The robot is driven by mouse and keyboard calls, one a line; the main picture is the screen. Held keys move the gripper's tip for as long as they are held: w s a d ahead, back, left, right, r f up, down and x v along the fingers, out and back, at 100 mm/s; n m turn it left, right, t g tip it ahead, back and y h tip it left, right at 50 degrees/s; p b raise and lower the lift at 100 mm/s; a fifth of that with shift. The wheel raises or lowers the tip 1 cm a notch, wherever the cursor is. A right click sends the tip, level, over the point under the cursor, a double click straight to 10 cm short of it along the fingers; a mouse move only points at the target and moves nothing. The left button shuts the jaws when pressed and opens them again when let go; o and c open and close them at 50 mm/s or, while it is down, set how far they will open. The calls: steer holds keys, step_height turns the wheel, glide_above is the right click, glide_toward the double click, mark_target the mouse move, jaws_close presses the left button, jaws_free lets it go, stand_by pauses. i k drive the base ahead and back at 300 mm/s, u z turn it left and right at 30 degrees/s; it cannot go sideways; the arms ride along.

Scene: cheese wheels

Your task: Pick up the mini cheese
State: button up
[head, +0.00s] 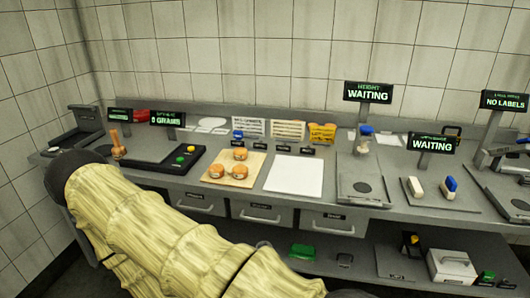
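Three small round orange-brown pieces that look like mini cheeses sit on a light wooden board (207,174) on the grey counter. One mini cheese (240,154) is at the back, one mini cheese (217,171) at the front left, and one mini cheese (239,172) at the front right. I cannot tell which one the task means. My arm, in a pale yellow ribbed cover, crosses the lower left foreground, in front of the counter. My gripper cannot be made out in this view.
A white sheet (294,175) lies right of the board. A dark scale (150,155) and a wooden-handled tool (117,145) stand left. Signs reading WAITING (367,93) rise at the right. Drawers (256,213) and a lower shelf with a green item (303,251) are below.

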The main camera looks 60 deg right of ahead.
mark_target(240, 171)
steer(key=k, duration=0.15)
steer(key=z, duration=1)
